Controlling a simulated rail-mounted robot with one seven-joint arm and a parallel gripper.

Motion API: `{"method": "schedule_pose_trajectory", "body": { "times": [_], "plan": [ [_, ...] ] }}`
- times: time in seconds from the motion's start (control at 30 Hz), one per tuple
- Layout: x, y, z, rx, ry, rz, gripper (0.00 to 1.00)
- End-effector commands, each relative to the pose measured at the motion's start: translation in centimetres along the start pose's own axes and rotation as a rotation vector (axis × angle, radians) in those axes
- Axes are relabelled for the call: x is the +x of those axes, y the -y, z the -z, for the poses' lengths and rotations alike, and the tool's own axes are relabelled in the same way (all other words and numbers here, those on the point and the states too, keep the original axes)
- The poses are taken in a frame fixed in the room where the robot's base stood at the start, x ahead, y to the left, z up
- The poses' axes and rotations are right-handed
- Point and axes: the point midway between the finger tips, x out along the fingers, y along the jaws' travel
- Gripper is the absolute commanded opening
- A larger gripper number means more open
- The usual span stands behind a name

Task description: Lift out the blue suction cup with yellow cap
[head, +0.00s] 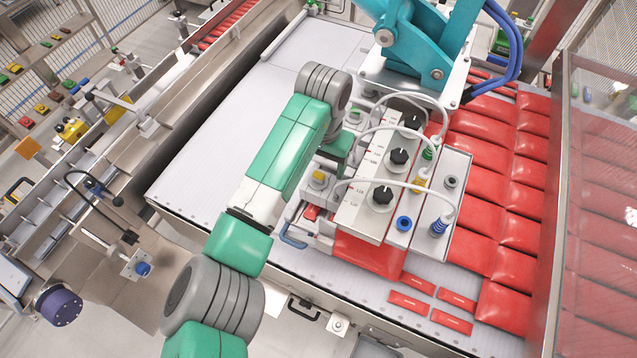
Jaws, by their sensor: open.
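I cannot clearly make out a blue suction cup with a yellow cap. A yellow fitting (421,180) and a green one stand farther back in the same row. A small yellow cap (319,178) sits on a grey block left of the box. My gripper (338,165) is open, close to the left side of the box and near that yellow cap. Its fingers are mostly hidden by my wrist.
A teal picker arm (420,40) with blue hoses stands over the back of the box. Red packs (505,190) cover the white conveyor on the right. A clear guard panel (600,200) closes the far right. The conveyor's left part (235,150) is bare.

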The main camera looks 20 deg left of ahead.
Motion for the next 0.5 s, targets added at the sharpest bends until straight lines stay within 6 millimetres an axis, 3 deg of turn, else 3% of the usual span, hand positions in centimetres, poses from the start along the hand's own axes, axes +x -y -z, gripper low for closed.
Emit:
{"method": "schedule_pose_trajectory", "body": {
  "times": [0.1, 0.33, 0.5],
  "plan": [
    [0.6, 0.2, -0.1, 0.0, 0.0, 0.001, 0.67],
    [4.4, 0.8, -0.3, 0.0, 0.0, 0.001, 0.67],
    [5.2, 0.8, -0.3, 0.001, -0.003, 0.001, 0.67]
  ]
}}
